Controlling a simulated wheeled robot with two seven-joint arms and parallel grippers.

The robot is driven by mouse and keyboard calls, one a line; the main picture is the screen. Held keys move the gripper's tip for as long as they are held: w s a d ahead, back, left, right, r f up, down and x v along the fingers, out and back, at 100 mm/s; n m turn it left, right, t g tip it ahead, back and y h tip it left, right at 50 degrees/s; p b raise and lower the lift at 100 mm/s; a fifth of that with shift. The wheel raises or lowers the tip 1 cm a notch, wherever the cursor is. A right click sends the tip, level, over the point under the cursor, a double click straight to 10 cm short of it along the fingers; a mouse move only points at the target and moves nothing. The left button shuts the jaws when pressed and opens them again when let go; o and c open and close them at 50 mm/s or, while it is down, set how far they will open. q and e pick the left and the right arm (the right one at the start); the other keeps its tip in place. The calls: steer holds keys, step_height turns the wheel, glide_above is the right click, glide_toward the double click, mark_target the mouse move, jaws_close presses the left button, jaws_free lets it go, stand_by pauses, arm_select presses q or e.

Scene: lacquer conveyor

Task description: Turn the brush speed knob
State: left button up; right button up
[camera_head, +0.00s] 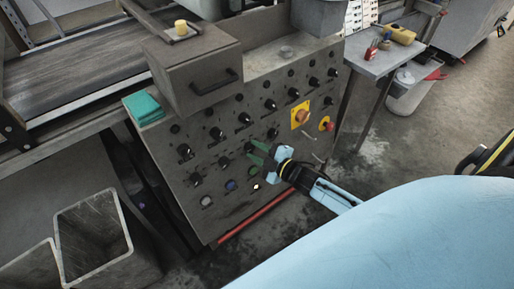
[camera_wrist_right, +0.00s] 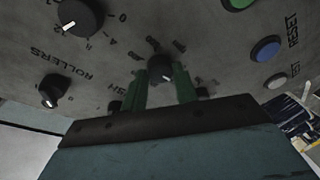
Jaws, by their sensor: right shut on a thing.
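The control panel (camera_head: 190,165) slants across the middle of the head view, with rows of black knobs. My right gripper (camera_head: 256,153) reaches it from the right, its green fingers at the panel's lower middle. In the right wrist view, the gripper (camera_wrist_right: 160,82) has its fingers on both sides of a small black knob (camera_wrist_right: 160,67) and is shut on it. A label next to it is partly covered by a finger; only the letters "SH" show, so this looks like the brush speed knob. My left gripper is not in view.
The rollers knob (camera_wrist_right: 53,90) and a larger knob (camera_wrist_right: 82,17) sit nearby. A blue reset button (camera_wrist_right: 266,48) and a green button (camera_wrist_right: 238,3) are to the right. A red emergency button (camera_head: 302,115) is above my gripper. Bins (camera_head: 92,238) stand at lower left.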

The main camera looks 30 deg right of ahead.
steer(key=n+p, duration=0.1)
steer(key=n, duration=0.1)
steer(key=shift+r+n, duration=0.15)
steer(key=shift+n, duration=0.25)
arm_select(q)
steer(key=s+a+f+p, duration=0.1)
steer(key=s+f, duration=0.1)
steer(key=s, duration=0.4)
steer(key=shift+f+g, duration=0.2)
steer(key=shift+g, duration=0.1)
arm_select(e)
steer(key=shift+n+g, duration=0.5)
steer(key=shift+n, duration=1.1)
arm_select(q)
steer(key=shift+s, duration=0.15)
arm_select(e)
steer(key=o, duration=1)
steer(key=shift+s, duration=0.3)
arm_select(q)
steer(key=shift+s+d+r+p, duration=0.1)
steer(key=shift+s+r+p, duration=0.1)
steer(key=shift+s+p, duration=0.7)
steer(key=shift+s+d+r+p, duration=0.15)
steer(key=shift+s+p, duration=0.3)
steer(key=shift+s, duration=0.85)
arm_select(e)
steer(key=shift+v, duration=6.35)
